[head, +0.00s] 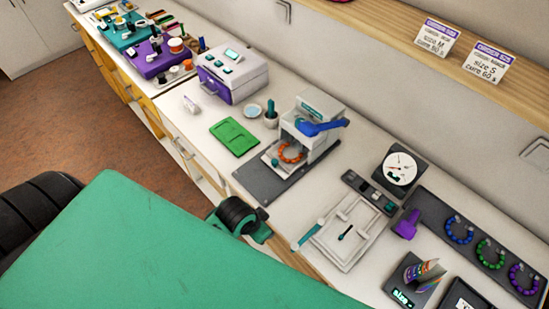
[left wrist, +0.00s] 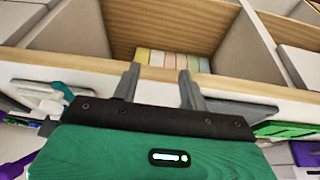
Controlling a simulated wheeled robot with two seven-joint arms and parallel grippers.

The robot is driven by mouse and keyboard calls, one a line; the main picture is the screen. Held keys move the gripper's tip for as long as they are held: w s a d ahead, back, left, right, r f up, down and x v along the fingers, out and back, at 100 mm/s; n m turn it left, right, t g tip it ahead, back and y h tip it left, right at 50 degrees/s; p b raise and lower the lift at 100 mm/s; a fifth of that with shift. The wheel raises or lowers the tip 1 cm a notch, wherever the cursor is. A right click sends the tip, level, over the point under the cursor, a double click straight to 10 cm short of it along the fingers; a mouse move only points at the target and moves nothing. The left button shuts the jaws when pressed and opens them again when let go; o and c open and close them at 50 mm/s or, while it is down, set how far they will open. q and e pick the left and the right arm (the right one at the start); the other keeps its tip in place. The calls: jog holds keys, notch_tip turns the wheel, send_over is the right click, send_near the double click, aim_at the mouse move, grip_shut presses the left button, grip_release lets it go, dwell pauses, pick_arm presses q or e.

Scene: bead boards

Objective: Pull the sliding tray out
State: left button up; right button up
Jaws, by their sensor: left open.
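A white press (head: 312,128) with a blue lever (head: 322,127) stands on a dark base plate on the counter. A pale tray (head: 270,162) sits at the front of the press and carries an orange bead ring (head: 290,152). I take it as the sliding tray; how far out it sits is hard to tell. In the left wrist view my left gripper (left wrist: 159,72) is open, its two grey fingers apart with nothing seen between them. They point at a wooden-edged compartment with pastel strips (left wrist: 172,59). My right gripper is not in view.
A green mat (head: 233,137) lies left of the press, and a purple-and-white box (head: 232,76) stands behind it. A white board (head: 345,230), a dial (head: 400,168) and a dark rack with bead rings (head: 484,250) lie to the right. Open compartments show below the counter edge.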

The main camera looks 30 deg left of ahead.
pick_arm(q)
jog(key=w+r, duration=0.1)
jog(key=w+d+r+m, duration=0.1)
jog(key=w+d+m+h, duration=0.1)
jog(key=w, duration=0.1)
jog(key=shift+w+r, duration=0.1)
jog(key=shift+r, duration=0.3)
jog(key=w+r+m, duration=0.1)
jog(key=w, duration=0.1)
jog(key=w+r+m+h, duration=0.1)
jog(key=w+r+m, duration=0.1)
jog(key=w+a+r+m, duration=0.1)
jog(key=w, duration=0.2)
jog(key=shift+r+m+g+h, duration=0.25)
jog(key=shift+m+g+h, duration=0.05)
jog(key=w+a+r+m, duration=0.2)
jog(key=w+a+r, duration=0.1)
jog(key=w+a, duration=0.1)
jog(key=g+p, duration=0.1)
send_near(274, 161)
jog(key=p+x, duration=0.3)
jog(key=x, duration=0.5)
jog(key=shift+f, duration=0.1)
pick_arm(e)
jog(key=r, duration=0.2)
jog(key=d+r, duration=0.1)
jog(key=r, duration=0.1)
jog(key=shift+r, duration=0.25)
